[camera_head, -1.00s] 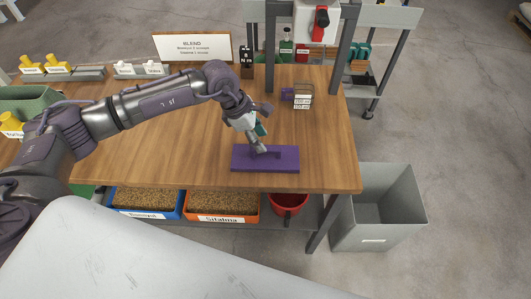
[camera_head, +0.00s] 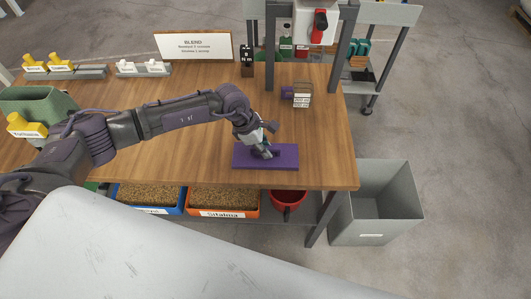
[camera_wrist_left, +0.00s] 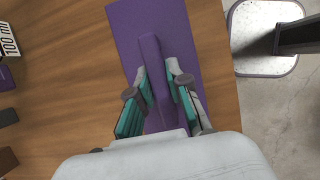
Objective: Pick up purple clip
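The purple clip (camera_wrist_left: 152,60) shows in the left wrist view as a long raised bar on a flat purple plate (camera_wrist_left: 190,25). In the head view the plate (camera_head: 284,158) lies near the table's front edge, and my gripper hides much of the clip. My left gripper (camera_head: 262,152) is low over the plate. In the left wrist view its teal-padded fingers (camera_wrist_left: 157,68) are open, one on each side of the bar, with gaps beside it. My right gripper is not in view.
A small labelled block (camera_head: 302,95) with a purple part stands behind the plate, near grey posts (camera_head: 270,45). A grey bin (camera_head: 375,200) stands on the floor at right. Yellow and white pieces and a green container (camera_head: 35,103) are at left. Bare wood surrounds the plate.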

